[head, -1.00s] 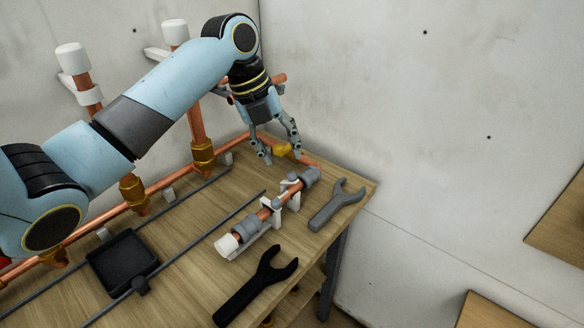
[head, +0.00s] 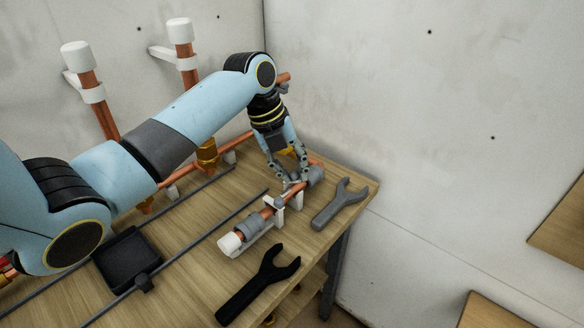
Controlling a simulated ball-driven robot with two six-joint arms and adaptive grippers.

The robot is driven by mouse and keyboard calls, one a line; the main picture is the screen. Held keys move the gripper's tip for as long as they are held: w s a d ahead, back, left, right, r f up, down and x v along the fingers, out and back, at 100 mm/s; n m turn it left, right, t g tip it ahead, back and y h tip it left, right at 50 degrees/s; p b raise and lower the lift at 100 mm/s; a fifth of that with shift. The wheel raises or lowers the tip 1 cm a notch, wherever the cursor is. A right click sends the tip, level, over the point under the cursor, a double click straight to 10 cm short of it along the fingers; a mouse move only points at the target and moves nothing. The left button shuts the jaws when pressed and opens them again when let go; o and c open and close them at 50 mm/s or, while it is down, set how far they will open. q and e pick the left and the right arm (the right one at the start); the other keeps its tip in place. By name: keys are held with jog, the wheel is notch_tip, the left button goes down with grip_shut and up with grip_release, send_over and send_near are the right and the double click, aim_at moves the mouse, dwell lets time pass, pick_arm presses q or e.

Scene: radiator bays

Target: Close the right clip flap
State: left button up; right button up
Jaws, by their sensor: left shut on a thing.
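A short copper pipe (head: 267,212) lies in a white clip fixture (head: 262,247) on the wooden workbench. It has a white cap (head: 230,243) at its near left end and a grey fitting (head: 316,174) at its far right end. The right clip (head: 297,201) stands near the grey fitting. My left gripper (head: 296,183) reaches down over this clip from above, its fingertips closed in at the clip's top. Its fingers hide most of the right clip flap, so the flap's exact angle cannot be told. My right gripper is out of view.
A grey wrench (head: 339,204) lies right of the fixture and a black wrench (head: 257,287) in front. A black tray (head: 128,260) and thin grey rods (head: 205,237) lie left. Copper pipes with white caps (head: 76,55) stand behind. The bench ends just right of the grey wrench.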

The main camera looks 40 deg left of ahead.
pick_arm(q)
jog(key=shift+d, duration=0.15)
grip_shut()
jog(key=y+p, duration=0.1)
jog(key=d+y+p, duration=0.1)
jog(key=shift+s+d+f+y+p, duration=0.1)
jog(key=shift+f+y+p, duration=0.1)
jog(key=shift+y+p, duration=0.2)
jog(key=shift+d+f+m+t+y+p, duration=0.3)
jog(key=shift+d+f+y+p, duration=0.1)
jog(key=shift+y+p, duration=0.6)
jog(key=shift+d+f+y+p, duration=0.1)
jog(key=shift+f+y+p, duration=0.35)
jog(key=shift+y+p, duration=0.3)
jog(key=o, duration=0.9)
grip_release()
jog(key=shift+c, duration=0.2)
jog(key=v, duration=0.7)
jog(key=shift+d, duration=0.15)
